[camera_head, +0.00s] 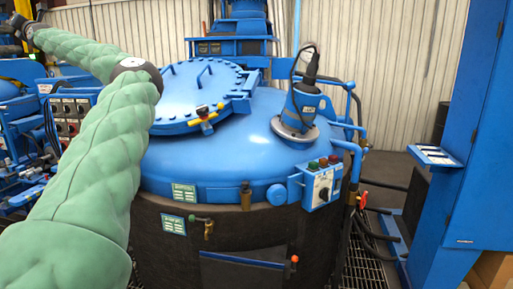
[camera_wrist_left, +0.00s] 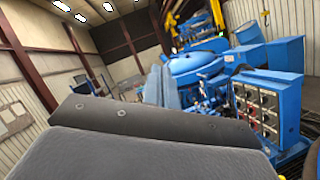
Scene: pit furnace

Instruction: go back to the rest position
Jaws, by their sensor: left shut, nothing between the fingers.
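My left arm, in a green quilted sleeve, rises from the lower left in the head view. It bends at a dark joint and runs back to the upper left edge, where its dark wrist end is partly cut off. In the left wrist view my left gripper (camera_wrist_left: 162,86) shows grey fingers close together, shut with nothing between them. It touches nothing that I can see. My right gripper is in neither view. The blue pit furnace (camera_head: 250,150) stands in front of me with its round lid (camera_head: 195,95) closed. My left forearm hides part of its left side.
A control box with buttons (camera_head: 324,186) is on the furnace's right side. A blue cabinet (camera_head: 470,130) stands at the right. Blue machinery with a button panel (camera_head: 70,118) is at the left, behind my arm. The panel also shows in the left wrist view (camera_wrist_left: 258,108). Hoses lie on the right floor.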

